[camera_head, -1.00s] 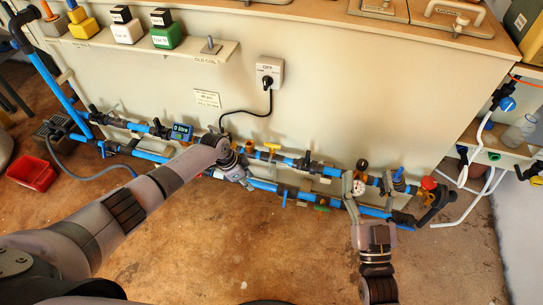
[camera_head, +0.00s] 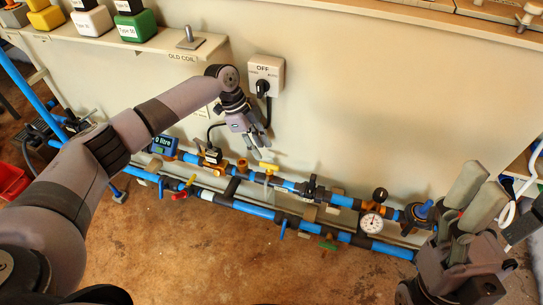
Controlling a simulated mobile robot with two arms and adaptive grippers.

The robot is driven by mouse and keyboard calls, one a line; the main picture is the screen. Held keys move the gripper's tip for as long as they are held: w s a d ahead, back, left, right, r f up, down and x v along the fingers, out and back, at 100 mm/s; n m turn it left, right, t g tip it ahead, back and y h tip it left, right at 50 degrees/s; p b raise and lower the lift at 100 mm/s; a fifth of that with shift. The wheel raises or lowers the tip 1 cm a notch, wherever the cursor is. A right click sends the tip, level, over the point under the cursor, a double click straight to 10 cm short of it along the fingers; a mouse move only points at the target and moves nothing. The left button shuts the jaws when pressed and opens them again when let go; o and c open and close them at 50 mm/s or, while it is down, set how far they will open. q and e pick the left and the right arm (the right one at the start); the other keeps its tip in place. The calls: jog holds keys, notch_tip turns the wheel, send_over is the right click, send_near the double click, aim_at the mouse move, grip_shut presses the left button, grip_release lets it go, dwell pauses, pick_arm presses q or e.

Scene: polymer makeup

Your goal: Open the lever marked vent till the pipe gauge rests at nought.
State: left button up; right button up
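The pipe gauge (camera_head: 371,222) is a round white dial on the blue pipes at right; its reading is too small to tell. Several levers sit on the pipes: a yellow one (camera_head: 267,167), a red one (camera_head: 180,195), blue ones (camera_head: 283,228) and a green one (camera_head: 328,246). No vent mark is readable. My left gripper (camera_head: 260,146) points down, fingers apart and empty, just above and left of the yellow lever, in front of the panel. My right gripper (camera_head: 474,192) is at the lower right, thick fingers raised and parted, with nothing seen between them.
A shelf (camera_head: 150,40) holds green and white containers at upper left. A blue digital meter (camera_head: 163,145) sits on the upper pipe. The brown floor in front is open.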

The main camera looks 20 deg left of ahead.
aim_at(268, 164)
pick_arm(q)
jog(key=b+x, duration=0.3)
jog(key=x, duration=0.4)
jog(key=shift+s+f, duration=0.1)
jog(key=shift+s, duration=0.05)
jog(key=shift+c, duration=0.6)
grip_shut()
